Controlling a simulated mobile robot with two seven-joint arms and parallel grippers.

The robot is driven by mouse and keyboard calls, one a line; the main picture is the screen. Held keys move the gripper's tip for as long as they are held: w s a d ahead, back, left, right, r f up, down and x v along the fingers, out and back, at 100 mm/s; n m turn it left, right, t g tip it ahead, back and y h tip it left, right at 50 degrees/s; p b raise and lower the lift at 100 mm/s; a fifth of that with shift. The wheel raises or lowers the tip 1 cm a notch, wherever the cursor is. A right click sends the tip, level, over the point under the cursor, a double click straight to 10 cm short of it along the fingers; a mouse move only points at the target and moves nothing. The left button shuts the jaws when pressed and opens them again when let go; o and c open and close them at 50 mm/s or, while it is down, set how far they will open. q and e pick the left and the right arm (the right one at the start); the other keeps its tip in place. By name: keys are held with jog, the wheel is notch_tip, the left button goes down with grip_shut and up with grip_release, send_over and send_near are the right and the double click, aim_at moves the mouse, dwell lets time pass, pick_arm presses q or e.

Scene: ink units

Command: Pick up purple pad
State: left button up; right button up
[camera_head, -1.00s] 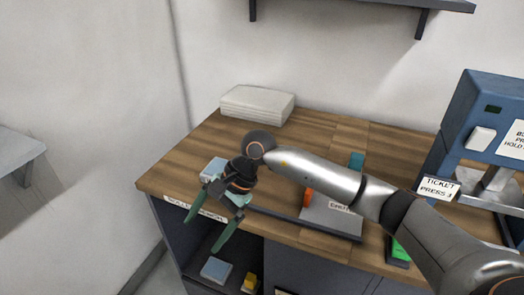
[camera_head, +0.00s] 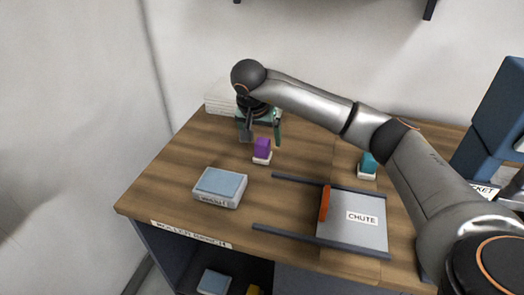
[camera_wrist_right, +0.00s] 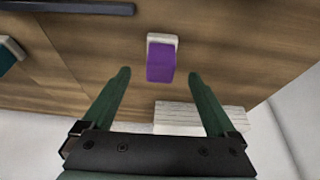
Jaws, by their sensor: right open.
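The purple pad (camera_head: 262,148) stands on a small white base on the wooden counter, behind the blue-topped box. In the right wrist view the purple pad (camera_wrist_right: 161,64) shows beyond the fingertips, between their lines, slightly right of the middle. My right gripper (camera_head: 261,141) is open and empty, pointing down close above and behind the pad. In the right wrist view its green fingers (camera_wrist_right: 158,75) are spread wide, with nothing held between them. My left gripper is not in view.
A blue-topped box (camera_head: 220,187) lies at the counter's front left. A grey chute plate (camera_head: 362,235) with an orange flap and dark rails lies to the right. A teal pad (camera_head: 368,161) stands on a white base. A white stack (camera_head: 222,100) is behind the gripper.

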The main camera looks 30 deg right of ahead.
aim_at(264, 147)
jog(key=shift+x, duration=3.05)
jog(key=c, duration=1.5)
